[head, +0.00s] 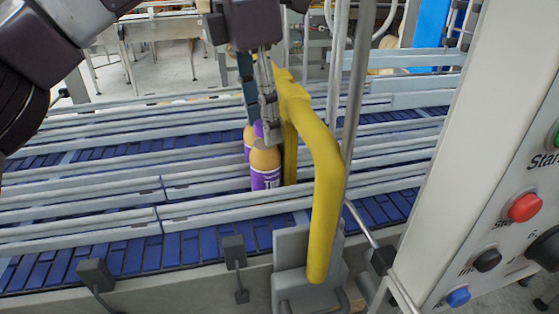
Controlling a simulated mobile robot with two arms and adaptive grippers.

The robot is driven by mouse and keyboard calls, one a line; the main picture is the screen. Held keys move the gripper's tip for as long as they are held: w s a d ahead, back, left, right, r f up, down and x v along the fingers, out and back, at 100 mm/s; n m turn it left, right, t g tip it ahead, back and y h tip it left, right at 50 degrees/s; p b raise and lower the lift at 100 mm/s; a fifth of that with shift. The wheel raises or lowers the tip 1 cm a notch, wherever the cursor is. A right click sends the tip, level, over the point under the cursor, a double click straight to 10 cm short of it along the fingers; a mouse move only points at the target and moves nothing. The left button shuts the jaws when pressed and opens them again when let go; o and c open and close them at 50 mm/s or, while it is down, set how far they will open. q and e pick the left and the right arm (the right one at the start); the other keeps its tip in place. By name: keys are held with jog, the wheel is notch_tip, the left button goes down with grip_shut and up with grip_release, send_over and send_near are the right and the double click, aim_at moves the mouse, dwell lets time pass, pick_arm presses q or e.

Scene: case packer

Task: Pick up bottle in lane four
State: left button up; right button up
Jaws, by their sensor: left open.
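A bottle with an orange-tan top and a purple label (265,178) stands upright in a conveyor lane between metal rails. A second similar bottle (248,138) stands just behind it, partly hidden. My left gripper (260,120) points down from the top of the view, open, with its fingers at the tops of the bottles. The near finger overlaps the front bottle's top in the picture; I cannot tell whether it touches. The lane numbers do not show. My right gripper is not in view.
A thick yellow bent pipe (324,190) and grey upright posts stand close to the right of the bottles. Blue conveyor belts (130,250) with metal rails run across the view. A control panel (490,190) with red, black and blue buttons stands at right.

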aim_at(269, 154)
pick_arm(q)
jog(key=f, duration=0.2)
jog(key=f+p, duration=0.1)
jog(key=f, duration=0.1)
jog(key=f+p, duration=0.1)
jog(key=f, duration=0.1)
jog(key=shift+d+f, duration=0.15)
jog(key=shift+d, duration=0.25)
jog(key=shift+f, duration=0.35)
jog(key=c, duration=1.1)
jog(key=shift+o, duration=0.2)
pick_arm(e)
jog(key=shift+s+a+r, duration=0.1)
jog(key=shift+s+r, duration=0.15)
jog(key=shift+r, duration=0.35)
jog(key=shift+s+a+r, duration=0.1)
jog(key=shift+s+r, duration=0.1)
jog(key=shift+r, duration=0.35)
